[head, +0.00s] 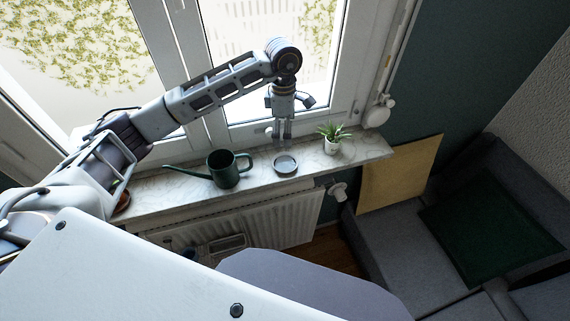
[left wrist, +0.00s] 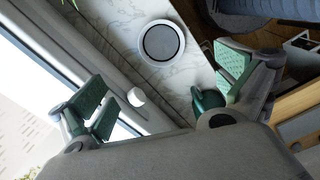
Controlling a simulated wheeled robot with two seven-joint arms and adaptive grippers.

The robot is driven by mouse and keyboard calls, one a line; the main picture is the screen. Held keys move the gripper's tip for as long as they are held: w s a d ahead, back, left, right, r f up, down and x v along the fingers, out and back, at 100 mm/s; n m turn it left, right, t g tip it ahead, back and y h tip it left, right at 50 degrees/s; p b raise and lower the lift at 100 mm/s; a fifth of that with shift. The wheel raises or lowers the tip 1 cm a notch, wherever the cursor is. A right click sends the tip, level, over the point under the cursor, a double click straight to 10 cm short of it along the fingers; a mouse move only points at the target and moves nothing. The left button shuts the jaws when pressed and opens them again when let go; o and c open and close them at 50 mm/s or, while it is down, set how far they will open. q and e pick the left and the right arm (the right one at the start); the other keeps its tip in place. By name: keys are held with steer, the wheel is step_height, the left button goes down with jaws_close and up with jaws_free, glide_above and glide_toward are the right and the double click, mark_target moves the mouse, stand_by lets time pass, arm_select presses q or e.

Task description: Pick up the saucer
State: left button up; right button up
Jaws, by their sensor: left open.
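In the left wrist view the saucer (left wrist: 161,43) shows whole, with a pale rim and grey inside, beyond the fingers. My left gripper (head: 282,136) points down above the sill, just behind the saucer in the head view. In the left wrist view my left gripper (left wrist: 165,90) has its green-padded fingers wide apart, with nothing between them. My right gripper is in neither view.
A dark green watering can (head: 224,169) stands left of the saucer, its spout pointing left. A small potted plant (head: 332,138) stands to the right. The window (head: 255,60) is behind the sill; a radiator (head: 255,218) is below. A sofa (head: 400,240) is at right.

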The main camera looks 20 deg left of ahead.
arm_select(q)
steer(key=shift+s+a+m, duration=0.15)
steer(key=shift+a+m, duration=0.05)
steer(key=shift+m, duration=0.3)
steer(key=shift+f, duration=0.1)
steer(key=b, duration=0.3)
glide_above(284, 165)
steer(key=shift+a+f, duration=0.1)
steer(key=shift+f, duration=4.15)
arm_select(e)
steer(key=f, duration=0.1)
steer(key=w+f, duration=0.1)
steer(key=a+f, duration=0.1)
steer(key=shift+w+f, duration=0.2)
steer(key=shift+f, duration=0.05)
